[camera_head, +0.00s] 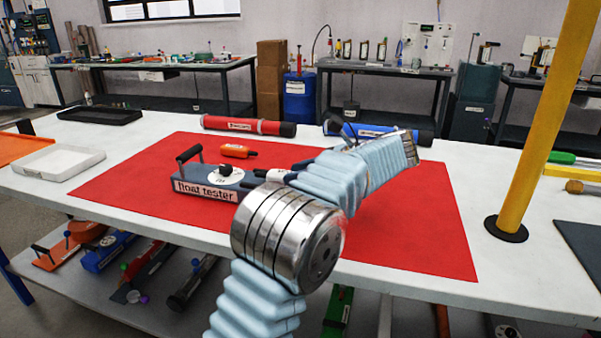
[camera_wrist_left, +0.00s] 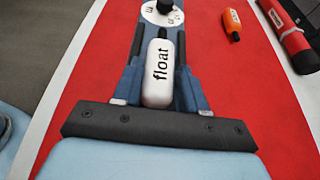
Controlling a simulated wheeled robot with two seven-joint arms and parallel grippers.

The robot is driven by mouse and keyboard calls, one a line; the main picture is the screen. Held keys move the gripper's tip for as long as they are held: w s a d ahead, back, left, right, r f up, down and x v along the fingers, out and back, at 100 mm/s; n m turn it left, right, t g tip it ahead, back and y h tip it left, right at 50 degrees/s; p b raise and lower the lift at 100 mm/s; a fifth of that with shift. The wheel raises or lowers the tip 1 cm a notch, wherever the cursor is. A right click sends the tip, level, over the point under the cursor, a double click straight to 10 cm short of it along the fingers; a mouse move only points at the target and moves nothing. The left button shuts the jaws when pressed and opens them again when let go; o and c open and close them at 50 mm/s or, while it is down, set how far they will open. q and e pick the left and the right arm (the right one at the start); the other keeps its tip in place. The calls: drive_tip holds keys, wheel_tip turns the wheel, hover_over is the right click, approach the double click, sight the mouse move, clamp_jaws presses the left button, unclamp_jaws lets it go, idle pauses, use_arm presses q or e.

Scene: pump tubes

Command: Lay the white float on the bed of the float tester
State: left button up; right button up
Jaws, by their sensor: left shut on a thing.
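The white float (camera_wrist_left: 160,75), lettered "float", lies lengthwise between the fingers of my left gripper (camera_wrist_left: 160,62) in the left wrist view. The gripper is shut on it. The float tester (camera_head: 205,187) is a dark blue-grey block with a black handle at its left end and a white dial with a black knob on top. In the head view my left gripper (camera_head: 274,175) is at the tester's right end, and my arm hides most of the float and that end. I cannot tell whether the float touches the bed. My right gripper is not in view.
The tester stands on a red mat (camera_head: 420,235) on a white table. An orange float (camera_head: 238,151) lies behind it. A red tube (camera_head: 248,126) and a blue tube (camera_head: 378,131) lie at the back. A white tray (camera_head: 60,162) is left; a yellow post (camera_head: 545,120) stands right.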

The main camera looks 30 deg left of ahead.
use_arm(q)
drive_tip(key=o, duration=1.1)
drive_tip(key=shift+c, duration=0.2)
drive_tip(key=v, duration=1.2)
drive_tip(key=shift+d, duration=0.1)
